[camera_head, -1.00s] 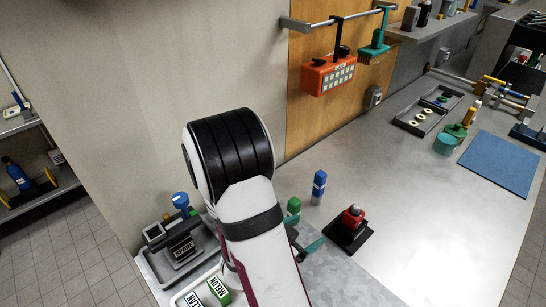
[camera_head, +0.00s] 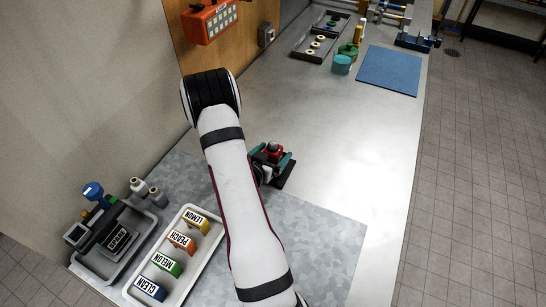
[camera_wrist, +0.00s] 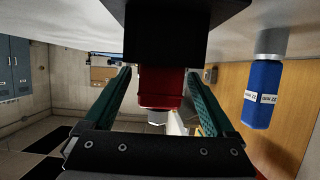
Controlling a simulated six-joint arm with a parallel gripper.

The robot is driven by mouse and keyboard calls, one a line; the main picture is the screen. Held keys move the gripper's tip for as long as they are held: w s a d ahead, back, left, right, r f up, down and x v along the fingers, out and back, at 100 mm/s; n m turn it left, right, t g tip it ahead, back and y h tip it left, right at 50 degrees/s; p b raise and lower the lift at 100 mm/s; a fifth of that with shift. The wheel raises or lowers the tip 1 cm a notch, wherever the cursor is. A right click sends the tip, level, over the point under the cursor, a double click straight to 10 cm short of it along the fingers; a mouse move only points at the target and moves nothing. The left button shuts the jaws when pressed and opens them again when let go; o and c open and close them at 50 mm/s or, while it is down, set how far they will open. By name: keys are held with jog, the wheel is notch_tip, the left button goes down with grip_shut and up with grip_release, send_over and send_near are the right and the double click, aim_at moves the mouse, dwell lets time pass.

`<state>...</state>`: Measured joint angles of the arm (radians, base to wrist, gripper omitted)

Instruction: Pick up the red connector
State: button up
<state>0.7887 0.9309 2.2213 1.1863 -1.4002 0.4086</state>
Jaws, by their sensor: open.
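The red connector (camera_head: 274,149) stands on a small black base (camera_head: 287,176) on the counter, partly hidden by my arm and gripper. In the wrist view the red connector (camera_wrist: 160,88) appears upside down, hanging from the black base (camera_wrist: 180,30), with a pale tip towards me. My gripper (camera_wrist: 157,76) is open. Its two teal fingers lie to the left and right of the connector, with visible gaps on both sides. In the head view, the teal gripper (camera_head: 270,160) is at the connector's height.
A white tray with labelled blocks (camera_head: 208,247) and a grey tray (camera_head: 88,262) lie at the lower left. A blue mat (camera_head: 390,70) lies farther back. The counter right of the base is clear.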

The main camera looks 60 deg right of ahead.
grip_shut()
dwell(0.4)
notch_tip(320, 180, up, 10)
jog(key=shift+r, duration=0.1)
dwell(0.4)
